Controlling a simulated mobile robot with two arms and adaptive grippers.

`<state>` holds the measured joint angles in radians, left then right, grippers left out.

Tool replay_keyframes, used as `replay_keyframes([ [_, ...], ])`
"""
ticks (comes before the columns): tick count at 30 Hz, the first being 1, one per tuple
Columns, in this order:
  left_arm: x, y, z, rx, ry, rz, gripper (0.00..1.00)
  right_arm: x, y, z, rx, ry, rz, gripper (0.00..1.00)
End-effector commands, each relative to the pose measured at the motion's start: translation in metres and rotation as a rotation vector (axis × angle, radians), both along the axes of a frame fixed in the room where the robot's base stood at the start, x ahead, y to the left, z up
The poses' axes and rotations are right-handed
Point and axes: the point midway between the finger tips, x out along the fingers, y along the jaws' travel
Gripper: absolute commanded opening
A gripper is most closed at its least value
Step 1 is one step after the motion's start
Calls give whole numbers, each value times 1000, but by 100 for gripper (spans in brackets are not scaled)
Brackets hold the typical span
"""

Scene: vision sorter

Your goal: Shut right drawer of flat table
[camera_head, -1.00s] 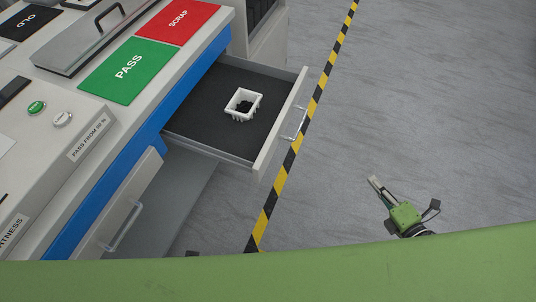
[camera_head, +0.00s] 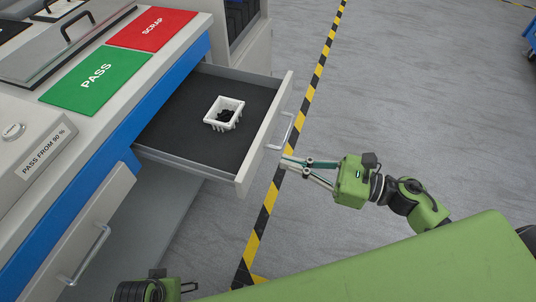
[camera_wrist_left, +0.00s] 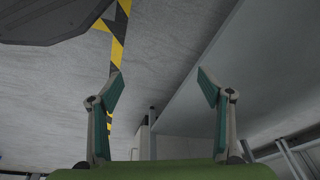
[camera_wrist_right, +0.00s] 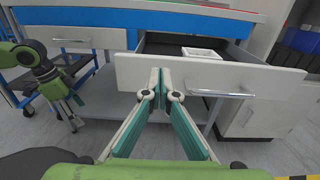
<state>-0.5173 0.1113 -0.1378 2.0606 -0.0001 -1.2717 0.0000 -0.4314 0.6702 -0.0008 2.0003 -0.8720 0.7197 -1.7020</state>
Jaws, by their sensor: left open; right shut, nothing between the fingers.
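The right drawer (camera_head: 262,140) of the flat table is pulled out, its dark-lined tray holding a white basket (camera_head: 224,113) with dark contents. Its front has a metal bar handle (camera_head: 281,131). My right gripper (camera_head: 284,162) is shut and empty, with its tips in front of the drawer front near the handle. In the right wrist view the fingertips (camera_wrist_right: 160,74) point at the drawer front (camera_wrist_right: 265,79), left of the handle; I cannot tell whether they touch. My left gripper (camera_wrist_left: 159,80) is open and empty, low beside the table in the left wrist view.
The table's left drawer front (camera_head: 70,240) has its own handle. Green PASS (camera_head: 96,76) and red SCRAP (camera_head: 152,30) pads lie on the tabletop. A yellow-black floor stripe (camera_head: 318,72) runs past the drawer.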

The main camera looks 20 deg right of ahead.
Motion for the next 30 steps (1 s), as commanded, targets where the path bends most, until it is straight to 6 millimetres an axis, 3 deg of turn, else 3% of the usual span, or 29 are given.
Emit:
replay_keyframes([
  [3,-2,0,-6,1,7,-1,72,14,19,2,1,-3,0,0],
  [10,-4,0,-16,1,13,-2,72,29,42,1,1,0,-1,0],
  [30,3,-1,-18,-1,2,-2,72,38,55,0,3,2,-1,0],
])
